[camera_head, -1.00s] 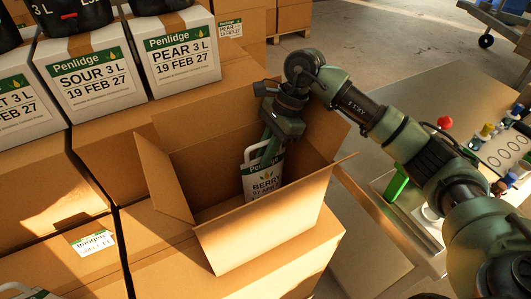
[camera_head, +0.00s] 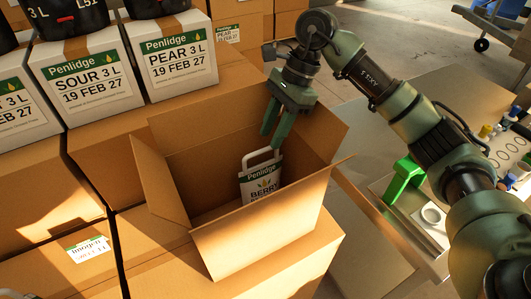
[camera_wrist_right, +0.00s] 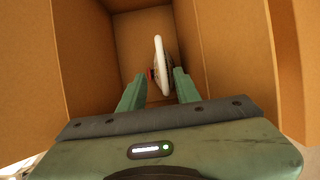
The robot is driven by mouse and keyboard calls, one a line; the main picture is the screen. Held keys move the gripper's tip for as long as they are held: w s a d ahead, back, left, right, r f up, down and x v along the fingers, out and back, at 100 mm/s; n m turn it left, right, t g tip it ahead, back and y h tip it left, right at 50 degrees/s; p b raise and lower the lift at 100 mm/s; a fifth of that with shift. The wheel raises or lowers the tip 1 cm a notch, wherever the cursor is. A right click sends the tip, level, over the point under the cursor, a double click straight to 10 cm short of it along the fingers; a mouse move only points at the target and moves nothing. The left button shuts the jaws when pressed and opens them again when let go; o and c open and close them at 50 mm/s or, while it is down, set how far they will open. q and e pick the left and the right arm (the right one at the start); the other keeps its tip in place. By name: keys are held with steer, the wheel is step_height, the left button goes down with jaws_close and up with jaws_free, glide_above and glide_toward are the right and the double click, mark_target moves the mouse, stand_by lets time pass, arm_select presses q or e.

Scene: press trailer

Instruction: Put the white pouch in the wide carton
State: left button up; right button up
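The white pouch (camera_head: 262,178), with a handle loop, a green Penlidge band and the word BERRY, stands inside the wide carton (camera_head: 258,238). The carton is open, with flaps spread. In the right wrist view the pouch (camera_wrist_right: 160,62) shows edge-on, deeper in the carton (camera_wrist_right: 215,60) beyond the fingers. My right gripper (camera_head: 277,132) is above the back of the carton, fingers apart and empty, clear of the pouch. It also shows in the right wrist view (camera_wrist_right: 158,88). The pouch's lower part is hidden by the carton's front wall.
White cartons labelled SOUR 3 L (camera_head: 88,85) and PEAR 3 L (camera_head: 178,60) stand on brown boxes behind left. At right a bench (camera_head: 440,95) holds a green object (camera_head: 403,178) and several small bottles. Open floor lies behind the arm.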

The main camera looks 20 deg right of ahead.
steer(key=shift+b+v, duration=0.6)
steer(key=shift+v, duration=2.1)
